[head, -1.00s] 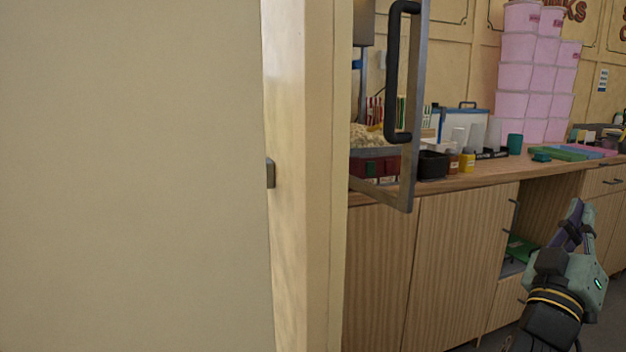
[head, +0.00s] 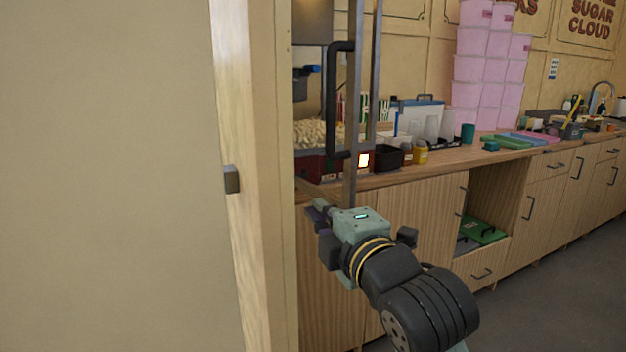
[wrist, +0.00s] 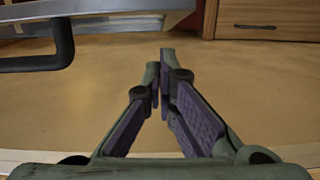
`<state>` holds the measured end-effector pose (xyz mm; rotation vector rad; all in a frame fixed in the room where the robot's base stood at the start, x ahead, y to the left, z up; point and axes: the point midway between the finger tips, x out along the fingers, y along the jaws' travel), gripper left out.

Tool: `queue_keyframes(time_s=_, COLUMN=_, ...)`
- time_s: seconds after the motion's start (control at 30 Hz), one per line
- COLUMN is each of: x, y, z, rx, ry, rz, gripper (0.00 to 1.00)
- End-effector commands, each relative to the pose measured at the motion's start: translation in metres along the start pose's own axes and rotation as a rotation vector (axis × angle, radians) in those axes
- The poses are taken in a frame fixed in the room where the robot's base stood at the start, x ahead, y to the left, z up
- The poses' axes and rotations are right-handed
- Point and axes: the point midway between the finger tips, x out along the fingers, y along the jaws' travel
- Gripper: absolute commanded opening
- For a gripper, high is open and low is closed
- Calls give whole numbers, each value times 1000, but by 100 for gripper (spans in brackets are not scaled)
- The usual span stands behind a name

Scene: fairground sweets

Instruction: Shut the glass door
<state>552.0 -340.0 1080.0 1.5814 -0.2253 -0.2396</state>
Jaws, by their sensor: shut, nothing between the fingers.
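The glass door belongs to the popcorn machine (head: 318,165) on the counter. It stands open, swung out toward me, with a metal frame (head: 355,90) and a black bar handle (head: 333,100). In the wrist view the shut fingers (wrist: 161,62) point forward over the wooden surface. The door's metal lower edge (wrist: 110,12) and black handle (wrist: 35,63) are at upper left there, apart from the fingers. Contact with the door is not visible.
A cream wall edge (head: 255,180) fills the left and hides part of the machine. The wooden counter (head: 450,155) carries a black box (head: 389,157), jars, cups and pink tubs (head: 485,80). Open floor (head: 560,250) lies at the right.

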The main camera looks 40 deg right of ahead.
Motion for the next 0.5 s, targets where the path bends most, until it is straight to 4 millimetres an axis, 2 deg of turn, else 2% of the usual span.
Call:
queue_keyframes(time_s=0.07, x=-3, y=7, z=-3, rx=-22, ry=-3, rz=10, gripper=0)
queue_keyframes(time_s=0.17, x=6, y=8, z=-3, rx=-23, ry=-2, rz=9, gripper=0)
queue_keyframes(time_s=0.5, x=66, y=10, z=-3, rx=-20, ry=-2, rz=9, gripper=0)
